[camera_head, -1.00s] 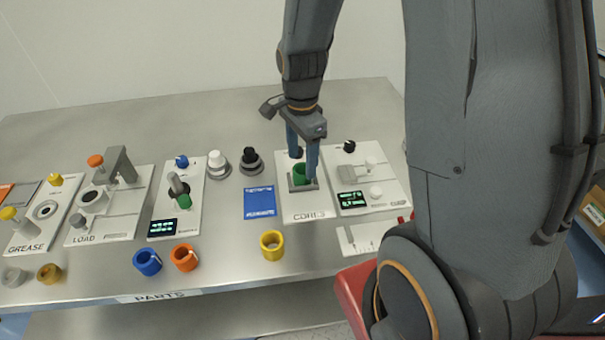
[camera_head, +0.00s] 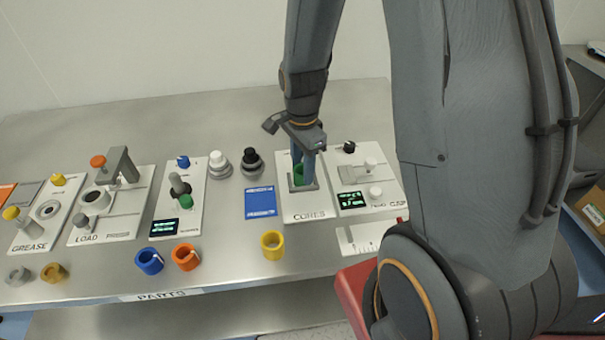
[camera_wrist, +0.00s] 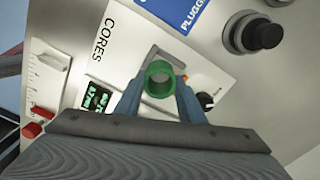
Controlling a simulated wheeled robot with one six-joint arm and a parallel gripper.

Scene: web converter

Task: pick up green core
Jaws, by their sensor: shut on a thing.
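The green core (camera_head: 298,174) is a short hollow ring at the CORES station (camera_head: 301,207), within a small grey holder (camera_head: 303,187). My gripper (camera_head: 304,167) reaches down from above, and its blue fingers are shut on the core. In the wrist view the green core (camera_wrist: 160,79) shows its open bore between the two fingertips of my gripper (camera_wrist: 160,90). Part of the core is hidden behind a finger in the head view. I cannot tell whether it is clear of the holder.
Loose blue (camera_head: 149,261), orange (camera_head: 185,257) and yellow (camera_head: 272,245) rings stand along the front of the table. A blue card (camera_head: 260,202) lies left of the CORES plate. A panel with a black knob (camera_head: 349,147) and a green display (camera_head: 351,201) is close on the right.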

